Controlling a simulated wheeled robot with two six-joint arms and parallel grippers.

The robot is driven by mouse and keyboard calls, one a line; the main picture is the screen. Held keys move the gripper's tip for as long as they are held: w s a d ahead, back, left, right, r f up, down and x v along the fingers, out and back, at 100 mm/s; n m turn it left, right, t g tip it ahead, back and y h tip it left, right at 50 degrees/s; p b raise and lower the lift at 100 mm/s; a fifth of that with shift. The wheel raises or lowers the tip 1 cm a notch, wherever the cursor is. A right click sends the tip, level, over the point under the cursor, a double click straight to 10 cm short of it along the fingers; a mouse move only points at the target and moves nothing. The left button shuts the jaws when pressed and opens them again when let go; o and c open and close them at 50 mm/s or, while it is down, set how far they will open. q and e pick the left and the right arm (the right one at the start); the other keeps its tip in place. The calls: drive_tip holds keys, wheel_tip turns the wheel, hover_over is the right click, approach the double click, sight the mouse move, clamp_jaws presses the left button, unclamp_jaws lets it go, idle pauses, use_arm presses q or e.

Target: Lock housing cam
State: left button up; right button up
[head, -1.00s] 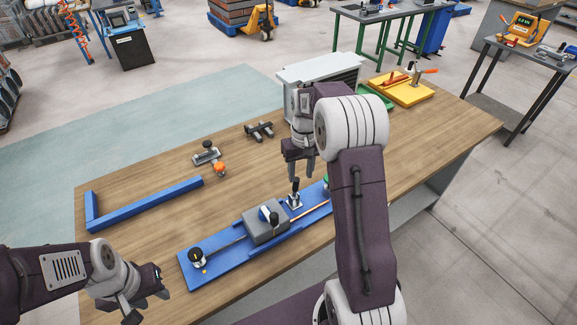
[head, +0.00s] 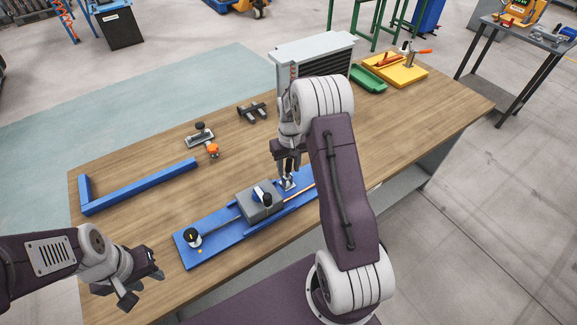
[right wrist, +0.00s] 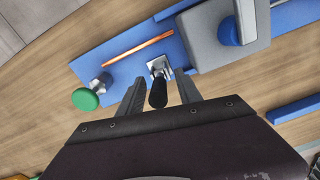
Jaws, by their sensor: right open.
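A grey housing block (head: 255,208) sits on the long blue base plate (head: 210,246). The block carries a blue cam (head: 261,193) with a dark-ended lever; in the right wrist view the block (right wrist: 208,45) and its blue cam (right wrist: 230,32) are at the upper right. A small metal clamp (right wrist: 160,67) with an upright black handle (right wrist: 158,95) stands beside the block. My right gripper (head: 289,170) is open, with its fingers (right wrist: 160,100) on either side of the black handle, apart from it. My left gripper (head: 145,287) is open and empty near the table's front left.
A copper tube (right wrist: 138,47) lies along the plate, near a green knob (right wrist: 85,99). A black knob (head: 193,237) is at the plate's left end.

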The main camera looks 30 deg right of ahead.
drive_tip(key=shift+d, duration=0.1)
clamp_jaws()
drive_tip(key=shift+w, duration=0.1)
idle(1.1)
